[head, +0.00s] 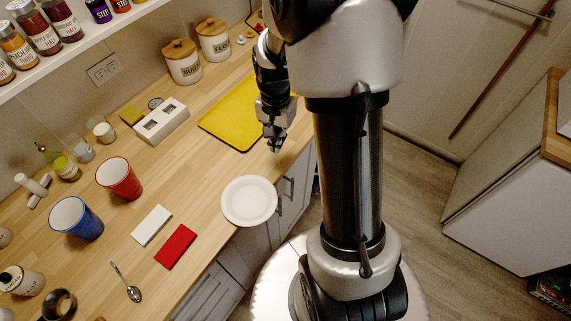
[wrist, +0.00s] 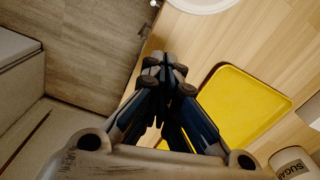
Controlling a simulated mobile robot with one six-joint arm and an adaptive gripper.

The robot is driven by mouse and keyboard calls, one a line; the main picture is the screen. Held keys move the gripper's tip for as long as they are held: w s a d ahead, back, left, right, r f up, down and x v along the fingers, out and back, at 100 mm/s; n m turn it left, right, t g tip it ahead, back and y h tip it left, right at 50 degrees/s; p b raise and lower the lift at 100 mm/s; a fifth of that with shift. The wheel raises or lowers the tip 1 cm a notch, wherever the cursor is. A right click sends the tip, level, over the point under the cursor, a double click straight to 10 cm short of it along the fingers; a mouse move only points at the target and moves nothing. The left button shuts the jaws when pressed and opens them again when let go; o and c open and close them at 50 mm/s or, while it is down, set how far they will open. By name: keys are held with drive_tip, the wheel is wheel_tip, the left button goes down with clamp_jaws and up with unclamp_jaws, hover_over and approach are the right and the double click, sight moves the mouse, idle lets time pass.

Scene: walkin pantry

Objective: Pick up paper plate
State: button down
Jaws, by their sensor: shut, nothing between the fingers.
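The white paper plate (head: 249,201) lies flat at the front edge of the wooden counter in the head view. Part of it shows at the top edge of the wrist view (wrist: 200,3). My gripper (head: 274,146) is above the counter's front edge, beyond the plate in the head view and near the yellow tray. It points down and is apart from the plate. In the wrist view my gripper (wrist: 165,68) has its fingers together with nothing between them.
A yellow tray (head: 232,117) lies beside my gripper. A red cup (head: 120,178), a blue cup (head: 76,218), a white block (head: 151,226), a red block (head: 176,246) and a spoon (head: 127,283) stand or lie left of the plate. Bare counter (head: 205,165) lies between.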

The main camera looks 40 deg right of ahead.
sight(278, 167)
wheel_tip(278, 167, down, 11)
drive_tip(key=b, duration=0.3)
drive_tip(key=shift+r, duration=0.15)
drive_tip(key=a, duration=0.1)
drive_tip(key=s+a, duration=0.1)
drive_tip(key=a+b, duration=0.1)
drive_tip(key=shift+s+a+r, duration=0.1)
drive_tip(key=shift+s+r, duration=0.25)
drive_tip(key=shift+s+a, duration=0.15)
drive_tip(key=shift+s+a, duration=0.3)
drive_tip(key=shift+a, duration=0.25)
drive_tip(key=shift+s+a, duration=0.3)
drive_tip(key=shift+a, duration=0.2)
drive_tip(key=shift+w+d, duration=0.1)
drive_tip(key=shift+d, duration=0.05)
